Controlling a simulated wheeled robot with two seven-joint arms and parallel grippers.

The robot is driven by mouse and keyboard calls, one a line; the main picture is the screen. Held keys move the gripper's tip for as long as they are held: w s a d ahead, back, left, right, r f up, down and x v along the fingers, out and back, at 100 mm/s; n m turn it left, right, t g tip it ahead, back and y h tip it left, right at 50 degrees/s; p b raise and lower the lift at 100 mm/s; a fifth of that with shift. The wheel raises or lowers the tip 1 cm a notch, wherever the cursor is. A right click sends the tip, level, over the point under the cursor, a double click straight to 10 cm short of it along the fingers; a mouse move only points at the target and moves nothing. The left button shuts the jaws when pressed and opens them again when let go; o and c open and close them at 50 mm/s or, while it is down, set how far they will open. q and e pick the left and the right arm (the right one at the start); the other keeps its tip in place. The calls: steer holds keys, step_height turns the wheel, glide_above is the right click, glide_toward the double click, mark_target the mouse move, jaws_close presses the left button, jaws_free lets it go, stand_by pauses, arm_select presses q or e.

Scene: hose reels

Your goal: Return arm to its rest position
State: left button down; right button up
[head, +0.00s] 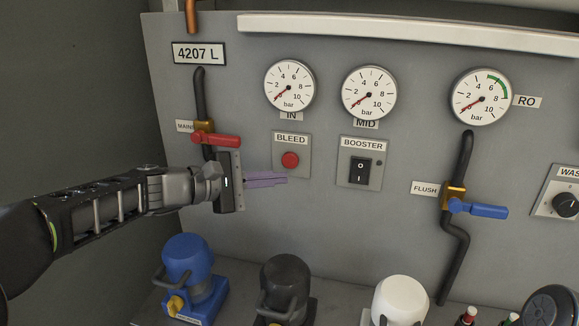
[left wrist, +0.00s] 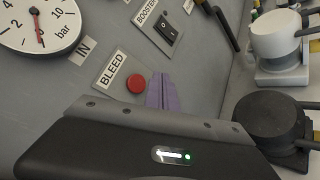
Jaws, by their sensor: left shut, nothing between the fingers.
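My left arm comes in from the left in the head view. Its gripper (head: 284,178) has purple fingers, shut with nothing between them, in front of the grey panel just below the red BLEED button (head: 290,160). In the left wrist view the purple fingers (left wrist: 162,92) show beside the red button (left wrist: 136,84), to its right. I cannot tell from these views how far the fingertips are from the panel. My right gripper is in neither view.
A red-handled MAINS valve (head: 217,139) is just above my left gripper. The BOOSTER switch (head: 360,170) and blue FLUSH handle (head: 479,209) are to the right. Blue (head: 188,262), black (head: 286,285) and white (head: 401,298) canisters stand below. Three gauges line the panel top.

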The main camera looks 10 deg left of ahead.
arm_select(q)
steer(key=shift+s, duration=0.7)
